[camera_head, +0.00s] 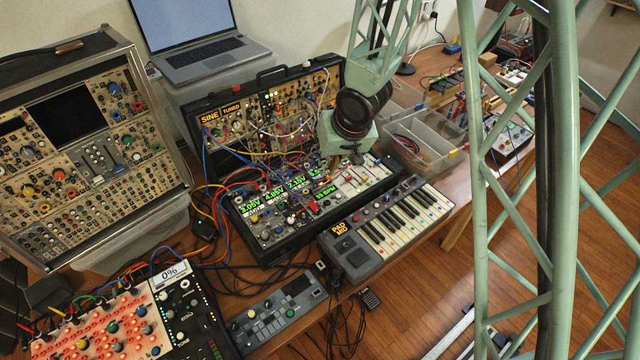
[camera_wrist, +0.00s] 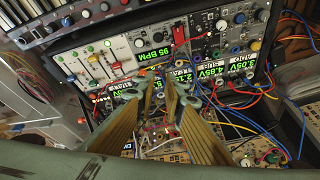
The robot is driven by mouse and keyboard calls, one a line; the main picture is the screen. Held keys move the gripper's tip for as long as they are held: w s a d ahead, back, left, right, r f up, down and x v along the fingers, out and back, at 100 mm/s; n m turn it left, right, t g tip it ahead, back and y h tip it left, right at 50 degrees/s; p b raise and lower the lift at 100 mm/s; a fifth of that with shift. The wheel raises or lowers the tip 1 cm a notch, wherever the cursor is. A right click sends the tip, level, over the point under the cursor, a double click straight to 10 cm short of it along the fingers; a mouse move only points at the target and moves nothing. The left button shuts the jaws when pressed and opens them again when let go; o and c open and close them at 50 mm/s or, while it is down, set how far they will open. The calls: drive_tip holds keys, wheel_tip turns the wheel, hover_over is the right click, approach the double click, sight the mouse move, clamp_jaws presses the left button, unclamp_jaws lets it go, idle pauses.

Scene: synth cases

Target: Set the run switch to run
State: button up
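The modular synth case (camera_head: 290,240) with green displays stands mid-table in the head view. A bright red rectangular part (camera_head: 313,207) sits beside its BPM display (camera_head: 325,192). In the wrist view this red part (camera_wrist: 179,33) stands above the 95 BPM display (camera_wrist: 180,56). I cannot tell for certain whether it is the run switch; no run label is readable. My gripper (camera_head: 356,160) hangs over the case's upper right part. In the wrist view my gripper (camera_wrist: 161,70) has its two wooden-looking fingers apart, with nothing seen between them. The fingers hide some of the panel.
Patch cables (camera_head: 270,165) cross the case behind and left of my gripper. A small keyboard (camera_head: 390,225) lies in front. A clear plastic bin (camera_head: 430,150) stands to the right. A laptop (camera_head: 200,50) stands behind, and a larger synth case (camera_head: 85,140) at left.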

sight(319, 184)
drive_tip(key=shift+b+x, duration=2.95)
drive_tip(key=shift+x, duration=3.55)
drive_tip(key=shift+w, duration=0.1)
drive_tip(key=shift+c, duration=0.8)
clamp_jaws()
